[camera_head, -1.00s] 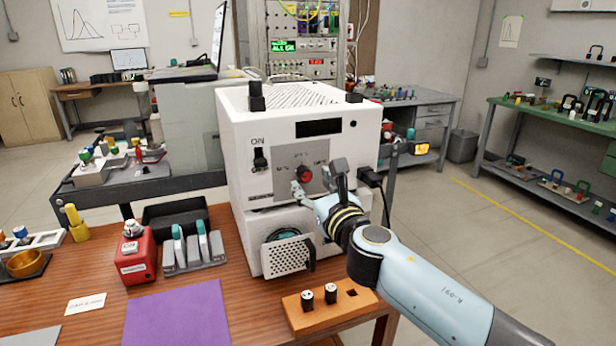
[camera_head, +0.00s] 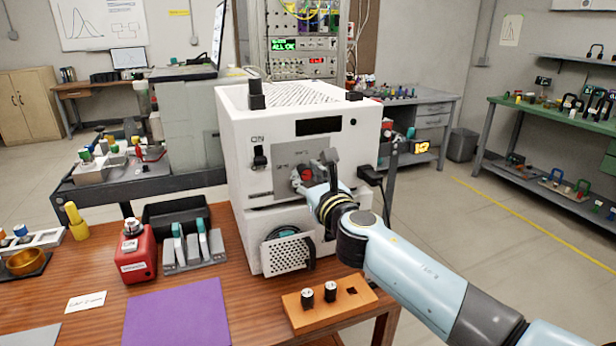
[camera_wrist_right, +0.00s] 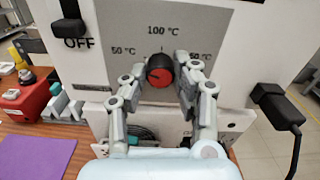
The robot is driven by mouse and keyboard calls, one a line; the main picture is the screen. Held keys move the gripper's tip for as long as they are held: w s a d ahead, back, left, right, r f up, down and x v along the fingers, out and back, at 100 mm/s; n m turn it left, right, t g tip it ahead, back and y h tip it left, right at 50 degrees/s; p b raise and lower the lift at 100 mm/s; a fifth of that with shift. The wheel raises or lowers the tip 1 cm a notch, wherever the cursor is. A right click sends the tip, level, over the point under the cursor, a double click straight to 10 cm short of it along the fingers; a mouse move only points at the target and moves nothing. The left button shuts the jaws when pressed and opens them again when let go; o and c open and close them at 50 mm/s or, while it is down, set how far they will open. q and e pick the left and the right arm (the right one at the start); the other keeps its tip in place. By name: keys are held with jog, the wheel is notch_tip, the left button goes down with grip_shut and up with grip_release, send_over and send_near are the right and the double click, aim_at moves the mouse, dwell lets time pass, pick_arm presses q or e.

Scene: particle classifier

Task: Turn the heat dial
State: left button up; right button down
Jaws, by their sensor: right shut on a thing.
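The heat dial (camera_head: 307,174) is a round knob with a red face and dark rim on a grey panel of the white machine (camera_head: 240,130). In the right wrist view the dial (camera_wrist_right: 160,71) sits below a "100 °C" label, with more temperature labels at its left and right. My right gripper (camera_head: 312,172) is at the dial and partly covers it in the head view. In the wrist view its two fingers (camera_wrist_right: 160,72) stand on either side of the dial, shut on it. My left gripper is not in view.
A power switch (camera_head: 260,158) is on the machine's front left of the panel, and a black plug (camera_head: 371,176) is at its right side. An orange block (camera_head: 328,310) with two small vials stands in front. A red container (camera_head: 135,255) and purple mat (camera_head: 178,312) lie left.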

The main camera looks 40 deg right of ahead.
jog(key=shift+m, duration=0.3)
jog(key=m+b, duration=0.1)
jog(key=m, duration=0.1)
jog(key=shift+f+m, duration=0.1)
jog(key=shift+m, duration=0.3)
jog(key=m+b, duration=0.1)
jog(key=m, duration=0.3)
jog(key=m+b, duration=0.1)
jog(key=m, duration=0.3)
jog(key=m+b, duration=0.1)
jog(key=m, duration=0.2)
jog(key=shift+f+m, duration=0.1)
jog(key=shift+m, duration=0.3)
jog(key=m+b, duration=0.3)
jog(key=m, duration=0.3)
jog(key=m+b, duration=0.2)
jog(key=m, duration=0.1)
jog(key=shift+f+m, duration=0.1)
jog(key=shift+m, duration=0.2)
jog(key=shift+m+b, duration=0.65)
jog(key=shift+m, duration=0.75)
